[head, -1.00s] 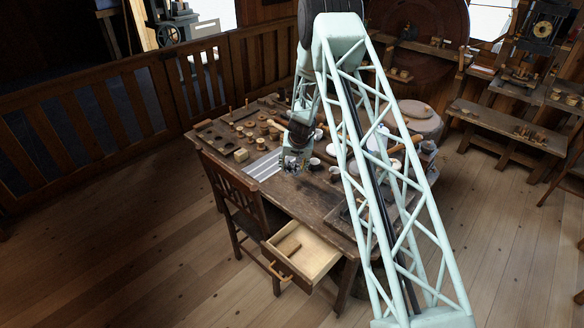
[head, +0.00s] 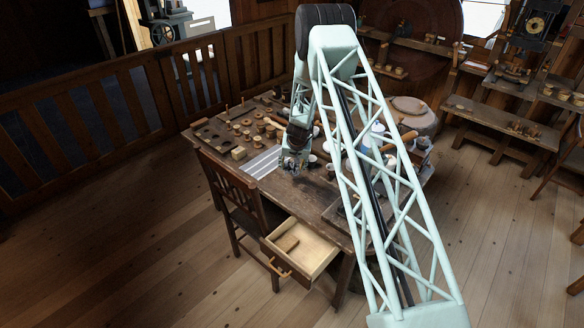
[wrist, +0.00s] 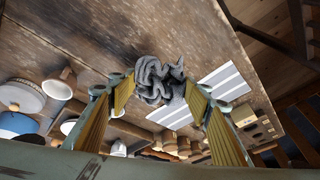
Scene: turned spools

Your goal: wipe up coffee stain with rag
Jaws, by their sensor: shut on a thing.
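My gripper (wrist: 160,95) is shut on a crumpled grey rag (wrist: 160,78), which bunches out between the two yellow-padded fingers in the wrist view. In the head view my gripper (head: 291,166) is low over the front middle of the wooden table (head: 300,196), just right of a pale striped panel (head: 264,162). The rag is too small to make out there. I cannot make out a coffee stain for certain; the bare wood in the wrist view (wrist: 110,30) shows only worn, mottled patches.
Cups (wrist: 57,84) and white lidded pots stand close beside my gripper. Several turned wooden pieces (head: 240,153) fill the table's left and back. An open drawer (head: 303,250) juts from the front, next to a chair (head: 238,200).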

